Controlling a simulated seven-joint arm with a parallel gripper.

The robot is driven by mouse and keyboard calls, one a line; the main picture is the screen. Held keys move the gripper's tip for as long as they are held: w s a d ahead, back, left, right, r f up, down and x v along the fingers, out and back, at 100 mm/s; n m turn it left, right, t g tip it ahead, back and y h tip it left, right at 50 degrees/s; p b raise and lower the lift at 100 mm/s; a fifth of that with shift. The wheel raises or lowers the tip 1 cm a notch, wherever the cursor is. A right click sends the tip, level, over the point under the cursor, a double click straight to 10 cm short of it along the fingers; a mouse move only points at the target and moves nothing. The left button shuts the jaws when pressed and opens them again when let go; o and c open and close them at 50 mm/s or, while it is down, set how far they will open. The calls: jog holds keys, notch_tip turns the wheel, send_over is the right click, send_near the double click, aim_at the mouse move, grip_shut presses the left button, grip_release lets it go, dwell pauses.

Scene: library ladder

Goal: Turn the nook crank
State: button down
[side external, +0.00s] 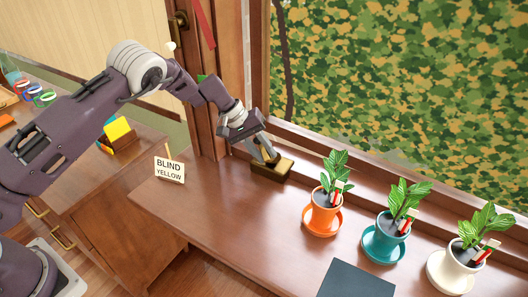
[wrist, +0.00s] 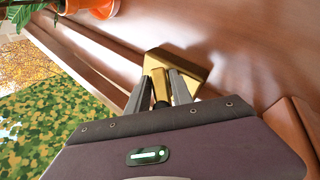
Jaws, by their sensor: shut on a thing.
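The nook crank (side external: 272,169) is a small brass box on the wooden sill at the foot of the window frame. In the wrist view its brass body (wrist: 188,63) lies just beyond my fingertips. My gripper (side external: 265,153) comes down on it from the upper left. In the wrist view my gripper (wrist: 160,88) is shut on the crank's handle, with a brass arm and a dark grip between the two fingers. The fingers hide part of the handle.
A sign (side external: 169,170) reading "BLIND YELLOW" stands left of the crank. Orange (side external: 322,216), teal (side external: 383,240) and white (side external: 455,272) potted plants stand to the right. A dark flat panel (side external: 355,281) lies in front. The wooden surface between sign and plants is clear.

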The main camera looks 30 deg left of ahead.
jog(key=n, duration=0.1)
jog(key=n+t+h, duration=0.2)
jog(key=shift+s+a+f+n, duration=0.15)
jog(key=shift+a+f+n, duration=0.05)
jog(key=shift+a+n, duration=0.1)
jog(key=n+t, duration=0.1)
jog(key=n+t+h, duration=0.1)
jog(key=n, duration=0.1)
jog(key=n+t+h, duration=0.1)
jog(key=n+t, duration=0.1)
jog(key=shift+s+f, duration=0.3)
jog(key=shift+f, duration=0.1)
jog(key=n+t, duration=0.1)
jog(key=n, duration=0.1)
jog(key=n+t, duration=0.4)
jog(key=n, duration=0.1)
jog(key=shift+s+d+f, duration=0.25)
jog(key=shift+f, duration=0.05)
jog(key=shift+d+n+t+y, duration=0.1)
jog(key=shift+n+t+y, duration=0.65)
jog(key=shift+n, duration=0.55)
jog(key=shift+d+n+t+y, duration=0.1)
jog(key=shift+n+t+y, duration=0.65)
jog(key=shift+n, duration=0.85)
jog(key=c, duration=1.1)
grip_release()
jog(key=shift+c, duration=0.2)
jog(key=shift+f, duration=0.1)
jog(key=v, duration=0.7)
jog(key=shift+s, duration=0.15)
